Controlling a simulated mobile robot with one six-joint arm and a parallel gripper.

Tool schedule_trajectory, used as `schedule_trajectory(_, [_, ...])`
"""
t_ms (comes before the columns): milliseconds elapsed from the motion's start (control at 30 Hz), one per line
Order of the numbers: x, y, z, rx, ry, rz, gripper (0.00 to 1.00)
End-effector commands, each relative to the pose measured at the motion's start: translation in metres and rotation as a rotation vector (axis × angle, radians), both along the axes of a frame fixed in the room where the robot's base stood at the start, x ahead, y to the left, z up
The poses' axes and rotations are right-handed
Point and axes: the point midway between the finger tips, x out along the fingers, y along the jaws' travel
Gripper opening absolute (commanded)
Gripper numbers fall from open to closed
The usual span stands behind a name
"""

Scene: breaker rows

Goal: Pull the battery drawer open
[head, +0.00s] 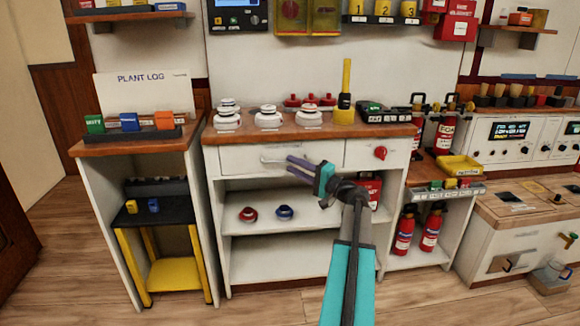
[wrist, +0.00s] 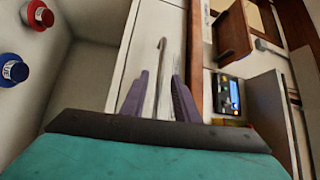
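The drawer (head: 235,162) is a white panel just under the wooden top of the middle cabinet, and it looks closed. Its pale bar handle (head: 269,160) runs along the front; I can read no label on the drawer. My gripper (head: 289,165) is in front of the handle's right part. In the wrist view, turned sideways, the handle (wrist: 161,48) shows between and beyond the two purple fingers of my gripper (wrist: 160,75). The fingers are apart, with a gap on each side of the bar. I cannot tell how far the tips reach past the handle.
A red knob (head: 380,153) is on the panel to the right. The open shelf below holds a red piece (head: 248,214) and a blue piece (head: 284,212). White insulators (head: 268,117) stand on the worktop above. Floor in front of the cabinet is clear.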

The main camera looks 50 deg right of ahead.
Motion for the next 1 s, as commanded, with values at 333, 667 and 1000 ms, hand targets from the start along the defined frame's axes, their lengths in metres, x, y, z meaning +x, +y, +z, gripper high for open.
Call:
schedule_trajectory(333, [0.022, 0.002, 0.003, -0.001, 0.000, 0.000, 0.28])
schedule_trajectory(667, [0.022, 0.003, 0.003, -0.001, 0.000, 0.001, 0.14])
schedule_trajectory(1000, [0.022, 0.003, 0.003, -0.001, 0.000, 0.001, 0.00])
